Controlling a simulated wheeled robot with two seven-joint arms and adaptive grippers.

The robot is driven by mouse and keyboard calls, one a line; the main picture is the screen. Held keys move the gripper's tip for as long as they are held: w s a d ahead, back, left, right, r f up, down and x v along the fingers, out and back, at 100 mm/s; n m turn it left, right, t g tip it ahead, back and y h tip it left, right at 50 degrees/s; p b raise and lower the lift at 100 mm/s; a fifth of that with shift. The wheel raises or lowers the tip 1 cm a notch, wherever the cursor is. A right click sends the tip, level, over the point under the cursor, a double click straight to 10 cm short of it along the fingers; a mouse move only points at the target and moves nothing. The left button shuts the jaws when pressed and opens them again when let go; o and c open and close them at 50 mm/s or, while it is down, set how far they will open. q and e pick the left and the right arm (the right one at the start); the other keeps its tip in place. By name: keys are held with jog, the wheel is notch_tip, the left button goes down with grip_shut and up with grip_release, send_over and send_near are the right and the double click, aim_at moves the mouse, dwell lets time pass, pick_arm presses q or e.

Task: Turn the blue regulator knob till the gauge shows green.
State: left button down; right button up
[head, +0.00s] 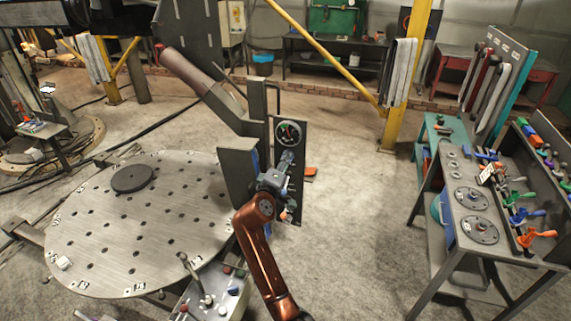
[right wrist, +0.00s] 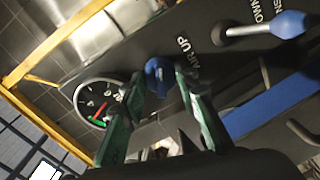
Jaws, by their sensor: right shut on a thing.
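The blue regulator knob (right wrist: 158,76) sits on the dark panel (right wrist: 215,85), between the green fingertips of my right gripper (right wrist: 160,82) in the right wrist view. The gripper is shut on it. In the head view my right gripper (head: 286,163) reaches up to the panel (head: 300,185) just below the gauge, and hides the knob. The round gauge (right wrist: 98,100) has a dark face with red and green marks; a finger covers part of its edge. It also shows in the head view (head: 288,134). I cannot tell which mark the needle points at. My left gripper is not in view.
A blue-tipped lever (right wrist: 285,25) stands near the knob on the same panel. A round perforated table (head: 130,225) is left of the panel. A tool bench (head: 480,215) stands at the right. The floor between panel and bench is clear.

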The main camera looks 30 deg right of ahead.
dwell(0.4)
jog(key=o, duration=1.1)
jog(key=shift+o, duration=0.2)
jog(key=v, duration=0.7)
jog(key=shift+a, duration=0.25)
jog(key=shift+s, duration=0.1)
